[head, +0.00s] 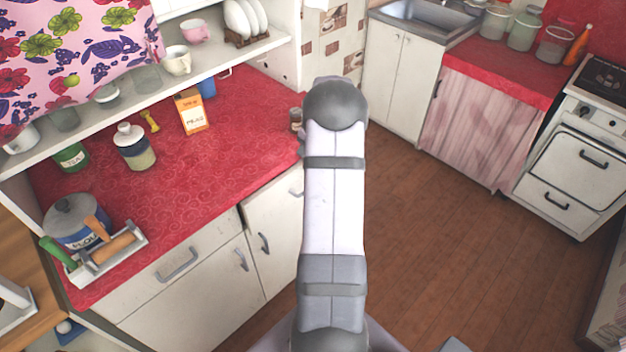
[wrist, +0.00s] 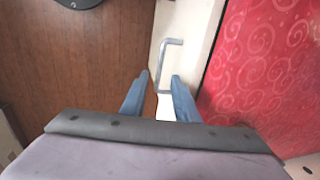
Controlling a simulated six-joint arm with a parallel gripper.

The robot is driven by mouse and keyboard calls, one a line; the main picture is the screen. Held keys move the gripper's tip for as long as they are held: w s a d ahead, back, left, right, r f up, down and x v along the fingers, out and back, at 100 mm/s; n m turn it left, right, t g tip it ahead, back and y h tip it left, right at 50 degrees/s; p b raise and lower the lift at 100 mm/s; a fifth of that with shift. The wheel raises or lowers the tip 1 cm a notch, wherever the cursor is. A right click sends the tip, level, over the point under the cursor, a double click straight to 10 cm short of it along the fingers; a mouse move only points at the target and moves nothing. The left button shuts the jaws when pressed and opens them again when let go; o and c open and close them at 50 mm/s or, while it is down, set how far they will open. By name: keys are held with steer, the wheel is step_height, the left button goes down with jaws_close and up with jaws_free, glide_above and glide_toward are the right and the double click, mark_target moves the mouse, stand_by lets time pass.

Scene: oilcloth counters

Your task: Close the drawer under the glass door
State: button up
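No door that I can clearly tell is glass shows. At the right of the head view, the white stove has an oven door (head: 575,165) with a dark handle, and a lower drawer (head: 545,195) with its own dark handle beneath it. The lower drawer looks flush or nearly so. In the wrist view, my gripper (wrist: 160,75) is open and empty, its two blue fingers apart. A grey bar handle (wrist: 164,62) on a white front (wrist: 200,22) lies just beyond the fingertips; I cannot tell if they touch. My gripper is hidden behind my arm in the head view.
The left counter (head: 225,165) has a red patterned cloth with jars, a box and a tool tray (head: 108,262). Below it are a white drawer (head: 160,280) and cupboard fronts with grey handles. The brown wooden floor (head: 440,250) is clear. A sink (head: 425,15) stands at the back.

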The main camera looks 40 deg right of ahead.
steer(key=shift+s+r, duration=0.2)
steer(key=shift+r, duration=0.75)
